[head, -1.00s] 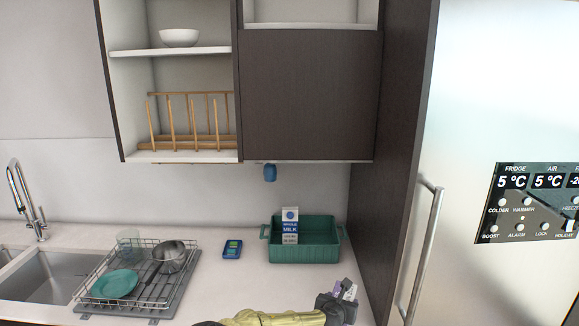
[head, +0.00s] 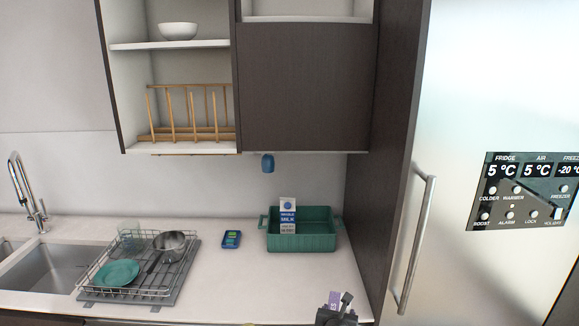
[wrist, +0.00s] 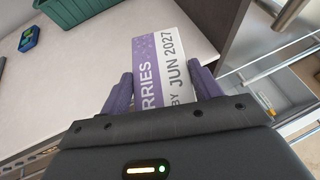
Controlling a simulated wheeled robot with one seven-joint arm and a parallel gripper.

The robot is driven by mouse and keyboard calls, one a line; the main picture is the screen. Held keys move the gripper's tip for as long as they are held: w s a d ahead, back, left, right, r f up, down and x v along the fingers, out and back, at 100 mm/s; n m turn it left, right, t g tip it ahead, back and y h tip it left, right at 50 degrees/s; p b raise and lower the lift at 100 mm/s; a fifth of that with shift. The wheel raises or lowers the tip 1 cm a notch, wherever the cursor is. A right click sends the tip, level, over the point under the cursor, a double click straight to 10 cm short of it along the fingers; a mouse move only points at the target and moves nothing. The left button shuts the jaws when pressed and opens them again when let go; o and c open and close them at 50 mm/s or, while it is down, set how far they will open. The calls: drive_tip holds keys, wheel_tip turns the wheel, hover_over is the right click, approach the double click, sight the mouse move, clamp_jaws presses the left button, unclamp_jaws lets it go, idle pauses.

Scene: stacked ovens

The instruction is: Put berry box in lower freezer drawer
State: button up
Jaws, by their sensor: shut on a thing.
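The berry box (wrist: 165,65) is purple and white, with print ending in "RRIES" and "JUN 2027". In the wrist view my gripper (wrist: 163,92) is shut on it, a purple finger on each side. In the head view my gripper (head: 338,312) is at the bottom edge, in front of the counter, with a bit of the purple box (head: 334,299) showing. The fridge (head: 500,90) stands at the right with a long vertical handle. In the wrist view an open drawer or wire basket (wrist: 275,90) shows low at the right; I cannot tell if it is the lower freezer drawer.
A teal crate (head: 302,242) with a milk carton (head: 287,214) stands on the counter (head: 225,280). A blue device (head: 231,239) lies left of it. A dish rack (head: 130,293) with a pan and plate is beside the sink. A metal handle (wrist: 290,12) shows top right in the wrist view.

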drive_tip(key=s+f+n+y, duration=0.3)
drive_tip(key=s+f, duration=0.2)
drive_tip(key=s, duration=0.4)
drive_tip(key=shift+s+d+f, duration=0.2)
drive_tip(key=shift+s+f, duration=0.1)
drive_tip(key=s+f, duration=0.4)
drive_tip(key=f, duration=0.1)
drive_tip(key=shift+s+f+t, duration=0.15)
drive_tip(key=shift+f+t, duration=0.1)
drive_tip(key=shift+t, duration=0.05)
